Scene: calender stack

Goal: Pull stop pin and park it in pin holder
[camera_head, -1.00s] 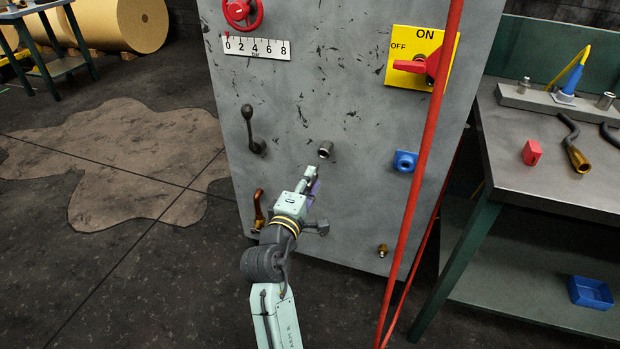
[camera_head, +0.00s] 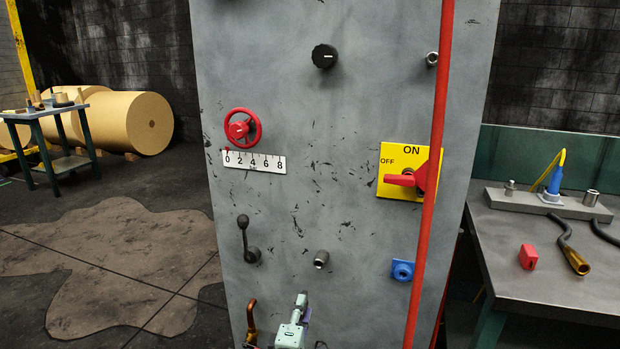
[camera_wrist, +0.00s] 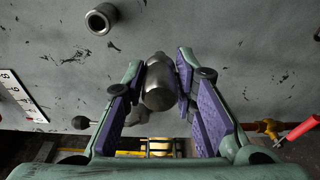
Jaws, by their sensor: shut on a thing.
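My gripper (camera_wrist: 160,72) is shut on a grey metal cylinder with a narrower far end, which I take to be the stop pin (camera_wrist: 158,92). It lies between the purple pads in the wrist view. Whether its far end touches the panel cannot be told. In the head view my gripper (camera_head: 301,306) is at the bottom edge, below a short round metal socket (camera_head: 321,259) on the grey panel. That socket, possibly the pin holder, also shows at the upper left of the wrist view (camera_wrist: 102,18) and looks empty. The pin is not discernible in the head view.
The panel (camera_head: 330,110) carries a red handwheel (camera_head: 242,128), a dark crank lever (camera_head: 246,240), a red ON/OFF switch (camera_head: 408,179) and a blue socket (camera_head: 402,270). A red upright bar (camera_head: 437,130) runs before its right side. A workbench (camera_head: 510,230) stands right.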

